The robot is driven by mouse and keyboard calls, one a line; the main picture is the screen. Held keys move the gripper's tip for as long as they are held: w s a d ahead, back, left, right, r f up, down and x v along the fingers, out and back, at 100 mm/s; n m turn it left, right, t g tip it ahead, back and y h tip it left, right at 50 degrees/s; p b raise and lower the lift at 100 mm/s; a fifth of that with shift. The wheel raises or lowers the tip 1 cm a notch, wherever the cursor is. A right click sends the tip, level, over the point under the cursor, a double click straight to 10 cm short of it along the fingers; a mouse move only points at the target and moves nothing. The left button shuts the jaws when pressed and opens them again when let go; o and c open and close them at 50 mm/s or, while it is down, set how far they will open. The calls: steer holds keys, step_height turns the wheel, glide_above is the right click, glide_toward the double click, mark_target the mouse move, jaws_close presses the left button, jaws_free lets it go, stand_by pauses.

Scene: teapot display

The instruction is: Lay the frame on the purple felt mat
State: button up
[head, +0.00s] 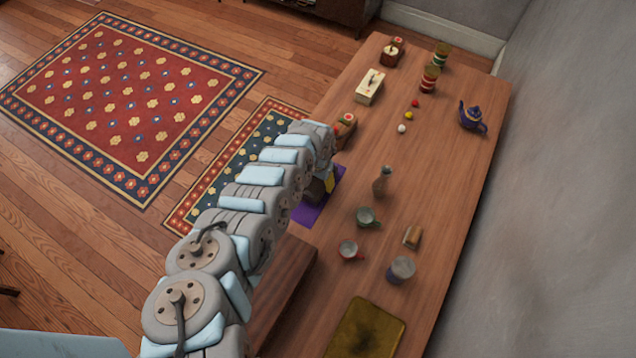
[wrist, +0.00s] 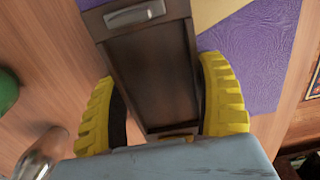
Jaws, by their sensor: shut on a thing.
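The frame (wrist: 150,70) is a dark brown rectangular piece with a metal strip at its far end. It sits between the two yellow fingers of my gripper (wrist: 164,105) in the wrist view, and the fingers are shut on it. The purple felt mat (wrist: 252,60) shows beyond and to the right of the frame, which covers part of it. I cannot tell whether the frame touches the mat. In the head view my arm hides much of the mat (head: 306,217), and my gripper (head: 329,184) is over its far part.
A vase (head: 382,182), a green cup (head: 367,217), a red cup (head: 349,250) and a grey cup (head: 401,270) stand right of the mat. A gold tray (head: 366,330) lies at the near end.

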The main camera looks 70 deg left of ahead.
mark_target(318, 181)
steer(key=shift+f, duration=0.35)
steer(key=o, duration=1.2)
steer(key=shift+o, duration=0.2)
steer(key=shift+r, duration=0.15)
steer(key=shift+a+r+p, duration=0.15)
steer(key=shift+r+p, duration=0.55)
steer(key=shift+r, duration=1)
step_height(318, 181, up, 8)
steer(key=p, duration=0.1)
steer(key=shift+r, duration=0.2)
